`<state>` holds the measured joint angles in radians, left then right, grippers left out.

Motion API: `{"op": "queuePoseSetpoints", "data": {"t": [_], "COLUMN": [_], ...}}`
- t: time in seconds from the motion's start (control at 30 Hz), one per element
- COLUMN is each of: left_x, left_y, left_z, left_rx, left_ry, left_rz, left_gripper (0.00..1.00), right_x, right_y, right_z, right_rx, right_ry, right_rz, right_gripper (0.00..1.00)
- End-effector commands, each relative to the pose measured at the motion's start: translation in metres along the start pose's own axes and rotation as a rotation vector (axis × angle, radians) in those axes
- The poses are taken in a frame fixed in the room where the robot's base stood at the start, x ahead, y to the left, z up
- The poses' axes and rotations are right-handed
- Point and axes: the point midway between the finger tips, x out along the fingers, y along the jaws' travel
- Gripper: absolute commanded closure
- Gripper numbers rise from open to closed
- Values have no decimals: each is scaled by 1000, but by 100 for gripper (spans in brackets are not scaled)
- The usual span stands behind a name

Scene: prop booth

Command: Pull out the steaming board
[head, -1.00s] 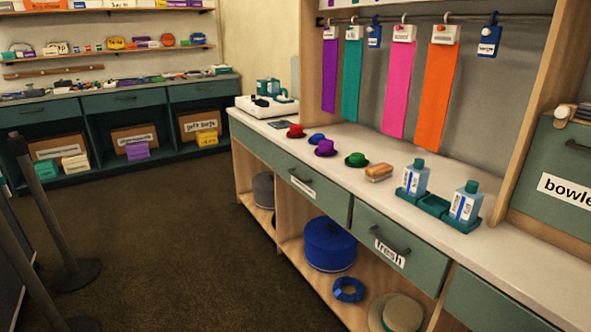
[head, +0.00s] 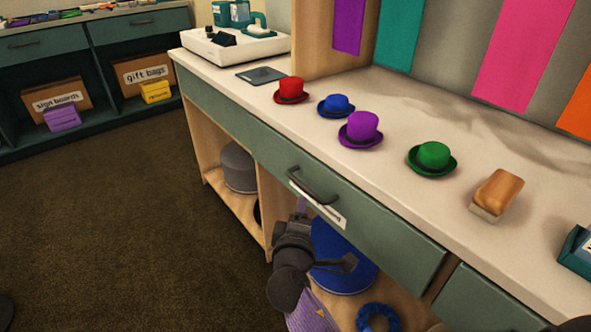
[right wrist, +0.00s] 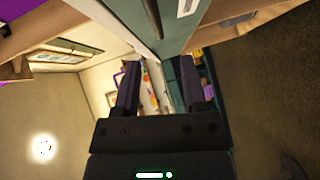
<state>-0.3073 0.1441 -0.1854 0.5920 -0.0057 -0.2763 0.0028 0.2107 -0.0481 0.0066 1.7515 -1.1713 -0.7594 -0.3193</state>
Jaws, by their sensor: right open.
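A green drawer front (head: 375,228) with a dark bar handle (head: 313,187) and a white label (head: 318,205) is in the counter in the head view. Most of the label's writing is hidden or too small to read, so I cannot tell whether this is the steaming board. My right gripper (head: 326,236) is open and empty, just below and in front of the handle, apart from it. In the right wrist view the open gripper (right wrist: 159,82) has nothing between its fingers; a green front with a white label (right wrist: 187,7) shows beyond. My left gripper is not in view.
Red (head: 291,90), blue (head: 337,105), purple (head: 360,129) and green (head: 433,158) hats and a wooden brush (head: 497,193) stand on the counter. A blue round box (head: 340,270) is on the shelf below. The floor (head: 120,230) at left is clear.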

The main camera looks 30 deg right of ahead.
Motion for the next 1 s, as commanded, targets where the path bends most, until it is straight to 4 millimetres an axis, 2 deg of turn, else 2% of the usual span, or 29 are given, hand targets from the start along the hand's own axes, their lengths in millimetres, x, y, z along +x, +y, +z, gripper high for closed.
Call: {"op": "queuePoseSetpoints", "data": {"t": [0.13,0.3,0.5,0.63,0.87,0.97,1.0], "left_x": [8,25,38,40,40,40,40], "left_y": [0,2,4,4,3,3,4], "left_z": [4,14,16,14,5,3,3], "left_rx": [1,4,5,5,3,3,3], "left_ry": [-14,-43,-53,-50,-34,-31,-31], "left_rz": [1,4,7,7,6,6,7], "left_gripper": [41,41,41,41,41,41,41], "right_x": [17,59,91,99,100,99,99], "right_y": [0,-3,-2,1,2,2,2], "right_z": [1,1,0,0,0,0,0], "right_rx": [-2,-2,-2,-1,0,0,0], "right_ry": [-4,-4,-2,-2,-2,-1,-1], "right_rz": [9,7,5,5,5,5,5], "right_gripper": [46,46,46,46,46,63,71]}}
